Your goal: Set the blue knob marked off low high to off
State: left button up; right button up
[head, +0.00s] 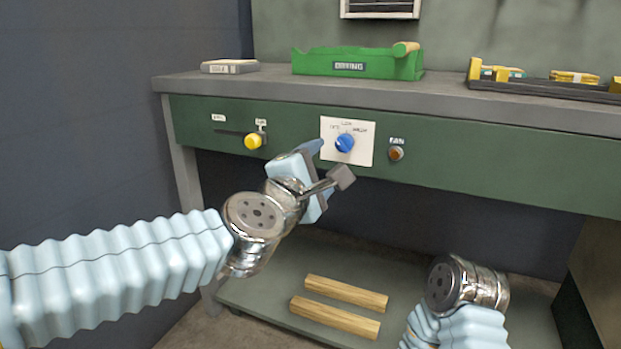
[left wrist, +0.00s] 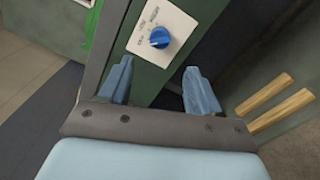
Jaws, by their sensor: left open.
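The blue knob (head: 345,142) sits on a white plate (head: 364,154) on the green front of the bench. Small labels arc above the knob. Its pointer is too small for me to tell which label it faces. My left gripper (head: 328,165) is open and empty, just in front of and below the plate in the head view. In the left wrist view the knob (left wrist: 159,38) shows beyond the gap between the open fingers (left wrist: 158,72), apart from both. My right arm shows at the lower right of the head view, but its gripper fingers are not in view.
A yellow knob (head: 253,141) on a slot is left of the plate; a brown fan button (head: 396,153) is right. Two wood bars (head: 340,304) lie on the lower shelf.

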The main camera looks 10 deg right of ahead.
pick_arm(q)
jog(key=v, duration=0.4)
